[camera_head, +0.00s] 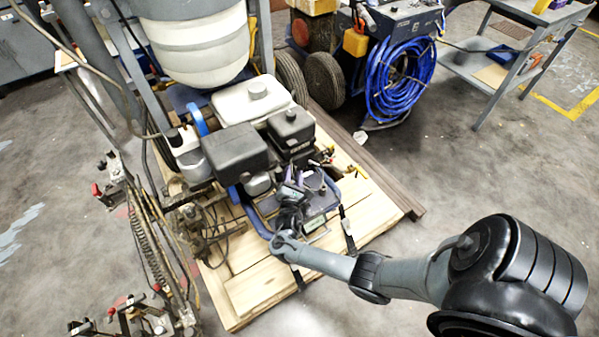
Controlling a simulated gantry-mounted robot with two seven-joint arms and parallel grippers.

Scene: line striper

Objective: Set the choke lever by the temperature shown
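The line striper's engine (250,150) sits on a wooden pallet (262,287), with a white tank and black box-shaped covers on top. My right arm comes in from the lower right. My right gripper (293,190) is at the front of the engine, close against its black and purple parts. Its fingers blend with the dark parts behind them, so I cannot tell whether they are open or shut, or touch anything. The choke lever cannot be made out; it is small or hidden near the gripper. No temperature reading is legible. My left gripper is not in view.
The striper's frame, with hoses and a spring (147,245), stands on the left. Behind is a blue machine with a coiled blue hose (400,78) and black wheels (323,80). A metal cart (478,62) is at the upper right.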

